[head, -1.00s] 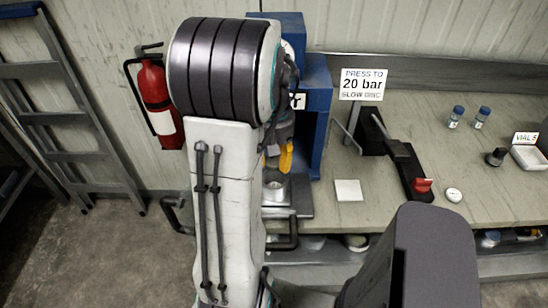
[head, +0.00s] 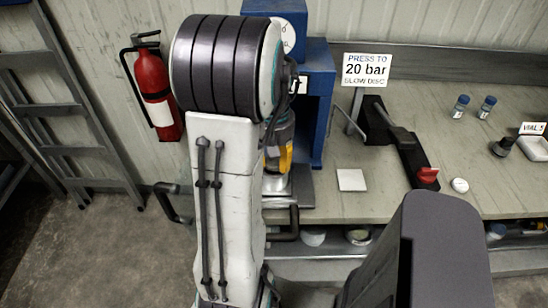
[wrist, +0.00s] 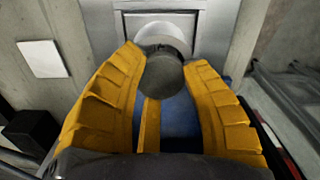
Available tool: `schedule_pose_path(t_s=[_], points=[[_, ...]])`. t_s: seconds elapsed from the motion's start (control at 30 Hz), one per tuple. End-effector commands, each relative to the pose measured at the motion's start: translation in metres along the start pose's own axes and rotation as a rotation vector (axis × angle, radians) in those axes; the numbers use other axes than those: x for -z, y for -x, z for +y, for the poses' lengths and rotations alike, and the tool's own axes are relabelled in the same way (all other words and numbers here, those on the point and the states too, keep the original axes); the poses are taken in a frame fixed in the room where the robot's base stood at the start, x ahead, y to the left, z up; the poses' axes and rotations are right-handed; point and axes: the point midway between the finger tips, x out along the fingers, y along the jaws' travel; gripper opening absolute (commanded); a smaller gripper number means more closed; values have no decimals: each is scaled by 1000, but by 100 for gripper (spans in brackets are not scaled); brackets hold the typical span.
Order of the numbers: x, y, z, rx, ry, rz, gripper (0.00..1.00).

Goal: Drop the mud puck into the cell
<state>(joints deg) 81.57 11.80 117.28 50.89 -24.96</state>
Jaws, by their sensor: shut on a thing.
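In the wrist view, my gripper (wrist: 163,88) has its yellow fingers on both sides of a dark grey round puck (wrist: 163,75), the mud puck. It is shut on the puck near the fingertips. The pale metal cell (wrist: 162,28) shows just beyond the puck, on a square metal plate; the puck covers part of its opening. I cannot tell the height gap between them. In the head view, my gripper's yellow fingers (head: 281,158) show beside my arm, just above the cell (head: 274,184). My arm hides part of the cell, and the puck cannot be seen there.
The blue press frame (head: 318,110) stands close beside and behind my gripper. A white square pad (head: 351,179) and a black lever tool with a red tip (head: 408,150) lie on the bench to the right. A fire extinguisher (head: 155,90) hangs at left.

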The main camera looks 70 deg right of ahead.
Motion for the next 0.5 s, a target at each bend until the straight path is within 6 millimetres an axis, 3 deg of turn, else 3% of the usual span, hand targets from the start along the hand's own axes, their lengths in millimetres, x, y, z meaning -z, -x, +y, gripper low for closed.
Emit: schedule_pose_path(t_s=[0.27,0.3,0.5], points=[[0,0,0,0,0,0,11],[0,0,0,0,0,0,45],[0,0,0,0,0,0,63]])
